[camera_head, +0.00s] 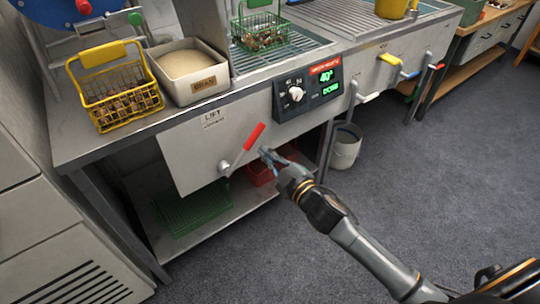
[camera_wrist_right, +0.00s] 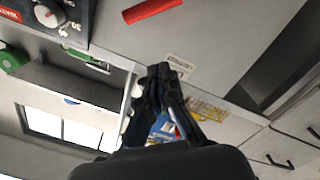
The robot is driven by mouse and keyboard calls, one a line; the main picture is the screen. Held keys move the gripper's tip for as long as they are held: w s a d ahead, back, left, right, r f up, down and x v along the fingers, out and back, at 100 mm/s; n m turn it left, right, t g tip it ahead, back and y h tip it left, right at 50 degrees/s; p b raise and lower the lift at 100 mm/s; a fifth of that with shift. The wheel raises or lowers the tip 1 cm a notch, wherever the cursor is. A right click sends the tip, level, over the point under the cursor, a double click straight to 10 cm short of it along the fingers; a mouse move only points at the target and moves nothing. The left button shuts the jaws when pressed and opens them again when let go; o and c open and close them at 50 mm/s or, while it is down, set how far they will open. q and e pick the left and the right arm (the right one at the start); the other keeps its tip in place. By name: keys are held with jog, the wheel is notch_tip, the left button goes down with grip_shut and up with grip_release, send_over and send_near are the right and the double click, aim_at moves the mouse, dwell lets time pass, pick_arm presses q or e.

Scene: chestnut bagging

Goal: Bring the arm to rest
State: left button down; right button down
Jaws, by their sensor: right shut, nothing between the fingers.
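My right gripper (camera_head: 270,156) is shut and empty in the head view. It is in front of the steel counter's front panel, just right of and below the red-handled lever (camera_head: 254,136). In the right wrist view its fingertips (camera_wrist_right: 158,72) are together, with the red handle (camera_wrist_right: 152,10) above them. I cannot tell whether the fingers touch the panel. My right arm comes in from the lower right and is stretched out toward the counter. My left gripper is not in view.
A yellow wire basket of chestnuts (camera_head: 122,103) and a bran tray (camera_head: 190,72) stand on the counter. A green basket (camera_head: 262,30) sits at the back. A control panel (camera_head: 307,88) with a dial (camera_wrist_right: 48,14) is nearby. A white bucket (camera_head: 345,148) stands below. The floor at right is clear.

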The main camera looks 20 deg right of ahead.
jog(key=shift+s+d, duration=0.15)
jog(key=shift+s, duration=0.4)
